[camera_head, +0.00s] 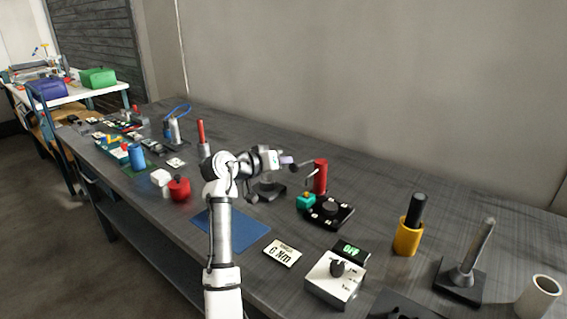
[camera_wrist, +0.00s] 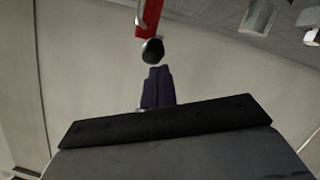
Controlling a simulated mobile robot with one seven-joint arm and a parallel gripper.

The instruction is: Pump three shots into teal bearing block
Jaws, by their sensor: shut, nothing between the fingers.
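The teal bearing block (camera_head: 305,200) sits at the left edge of a black base, below and in front of an upright red cylinder (camera_head: 320,176). A grey bent lever or spout shows at the cylinder's left side. A dark round knob (camera_head: 296,167) is just left of the cylinder's top. My gripper (camera_head: 288,160) is shut and empty, close beside the knob. In the wrist view its dark purple fingers (camera_wrist: 158,86) are together, pointing at the black knob (camera_wrist: 152,51), with the red cylinder (camera_wrist: 148,18) beyond. I cannot tell whether the fingers touch the knob.
A black base (camera_head: 332,212) with a round dial and pale labels is beside the teal block. My forearm crosses the table's front edge.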

